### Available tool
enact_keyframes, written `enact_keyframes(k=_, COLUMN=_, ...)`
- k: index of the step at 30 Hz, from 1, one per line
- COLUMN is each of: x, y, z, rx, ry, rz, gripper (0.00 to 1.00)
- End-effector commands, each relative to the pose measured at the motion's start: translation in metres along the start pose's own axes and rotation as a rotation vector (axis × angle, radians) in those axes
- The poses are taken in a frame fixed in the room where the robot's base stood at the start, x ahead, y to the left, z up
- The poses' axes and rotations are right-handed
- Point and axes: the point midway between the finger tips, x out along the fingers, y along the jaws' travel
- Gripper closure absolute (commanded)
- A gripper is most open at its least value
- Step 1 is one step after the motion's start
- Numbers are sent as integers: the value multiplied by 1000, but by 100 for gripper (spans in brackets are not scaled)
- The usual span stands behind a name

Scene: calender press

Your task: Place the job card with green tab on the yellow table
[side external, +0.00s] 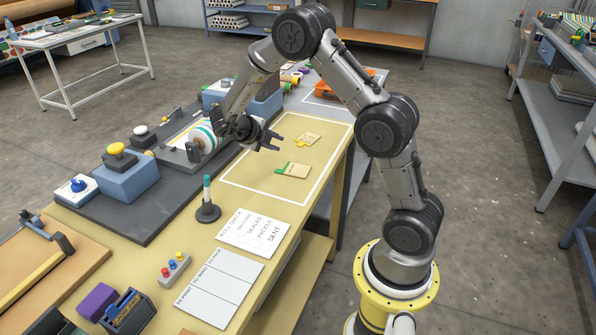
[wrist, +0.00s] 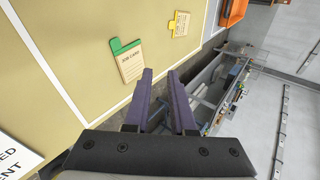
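The job card with green tab (side external: 293,170) lies flat on the yellow table (side external: 259,188), inside a white-outlined area. In the wrist view the green-tabbed card (wrist: 130,65) lies just beyond and left of the fingertips. A second card with a yellow tab (side external: 309,139) lies behind it, and it also shows in the wrist view (wrist: 179,25). My gripper (side external: 275,140) is open above the table, to the upper left of the green-tabbed card and apart from it. In the wrist view its two fingers (wrist: 161,76) are spread with nothing between them.
The press with its roller (side external: 203,136) stands left of the outlined area. A dark round stand with a green-tipped post (side external: 208,212) and white printed sheets (side external: 253,231) are nearer the front. An orange tray (side external: 330,89) sits at the back. The outlined area's left part is clear.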

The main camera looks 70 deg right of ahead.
Motion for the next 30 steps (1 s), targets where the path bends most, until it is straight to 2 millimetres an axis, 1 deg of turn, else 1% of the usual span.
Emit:
enact_keyframes(k=1, x=-9, y=-5, z=1, rx=3, ry=-3, rz=0, gripper=77)
enact_keyframes(k=3, x=-19, y=-12, z=1, rx=2, ry=-4, rz=1, gripper=77)
enact_keyframes(k=6, x=-30, y=-20, z=0, rx=2, ry=-2, rz=1, gripper=77)
enact_keyframes(k=11, x=-38, y=-24, z=0, rx=-1, ry=-2, rz=0, gripper=77)
enact_keyframes(k=13, x=-44, y=-29, z=1, rx=11, ry=-17, rz=2, gripper=77)
enact_keyframes(k=14, x=-50, y=-34, z=2, rx=23, ry=-30, rz=3, gripper=77)
enact_keyframes(k=17, x=-75, y=-58, z=1, rx=71, ry=-92, rz=4, gripper=77)
enact_keyframes(k=20, x=-109, y=-99, z=2, rx=91, ry=-236, rz=-36, gripper=77)
enact_keyframes(k=21, x=-125, y=-116, z=5, rx=83, ry=-325, rz=-57, gripper=77)
enact_keyframes(k=23, x=-152, y=-138, z=11, rx=45, ry=-470, rz=-94, gripper=77)
enact_keyframes(k=24, x=-172, y=-151, z=14, rx=12, ry=-572, rz=-121, gripper=77)
enact_keyframes(k=26, x=-204, y=-168, z=16, rx=-59, ry=-729, rz=-171, gripper=77)
enact_keyframes(k=27, x=-226, y=-176, z=15, rx=-118, ry=-832, rz=-210, gripper=77)
enact_keyframes(k=29, x=-260, y=-183, z=11, rx=-220, ry=-979, rz=-273, gripper=77)
enact_keyframes(k=30, x=-281, y=-184, z=5, rx=-295, ry=-1070, rz=-319, gripper=77)
